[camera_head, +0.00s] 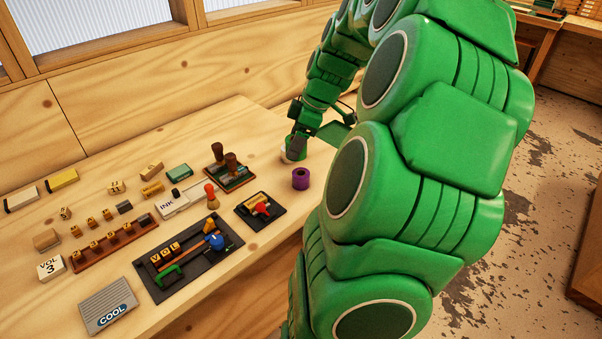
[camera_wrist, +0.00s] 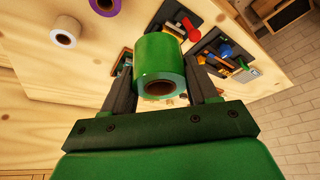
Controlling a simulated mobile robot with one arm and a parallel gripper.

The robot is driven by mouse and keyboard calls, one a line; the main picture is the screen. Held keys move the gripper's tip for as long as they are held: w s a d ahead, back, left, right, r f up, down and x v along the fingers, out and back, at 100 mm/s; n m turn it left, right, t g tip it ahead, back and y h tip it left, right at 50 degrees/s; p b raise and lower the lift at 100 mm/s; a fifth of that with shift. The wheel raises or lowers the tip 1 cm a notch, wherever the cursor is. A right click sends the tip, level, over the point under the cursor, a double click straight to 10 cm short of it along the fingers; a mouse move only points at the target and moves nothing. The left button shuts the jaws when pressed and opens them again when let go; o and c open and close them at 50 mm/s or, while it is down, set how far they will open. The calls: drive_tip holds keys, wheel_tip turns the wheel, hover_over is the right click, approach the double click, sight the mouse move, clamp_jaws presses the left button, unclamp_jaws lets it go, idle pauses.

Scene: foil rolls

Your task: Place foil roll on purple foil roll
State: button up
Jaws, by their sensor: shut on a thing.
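My gripper (camera_head: 297,137) is shut on a green foil roll, which shows clearly between its two dark fingers in the wrist view (camera_wrist: 158,60). The roll's open core end faces the wrist camera. In the head view the green roll (camera_head: 297,146) is partly hidden by my gripper. The purple foil roll (camera_head: 300,180) stands upright on the table, nearer the head camera than my gripper and apart from it. It also shows, cut off, at the top edge of the wrist view (camera_wrist: 105,5).
Stamps, a dark tool tray (camera_head: 150,285), a small black tray (camera_head: 246,222) and blocks cover the table's left and middle.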

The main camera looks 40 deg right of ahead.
drive_tip(key=s+a, duration=0.2)
drive_tip(key=s, duration=0.4)
approach(295, 172)
drive_tip(key=a, duration=0.2)
drive_tip(key=shift+a+r, duration=0.15)
drive_tip(key=shift+a, duration=0.1)
drive_tip(key=shift+w+d+f, duration=0.3)
drive_tip(key=shift+w+f, duration=0.15)
drive_tip(key=shift+f, duration=0.15)
drive_tip(key=shift+w+d+f, duration=0.1)
drive_tip(key=shift+w+f, duration=0.05)
drive_tip(key=shift+f, duration=1.7)
drive_tip(key=shift+f, duration=0.1)
drive_tip(key=o, duration=1.2)
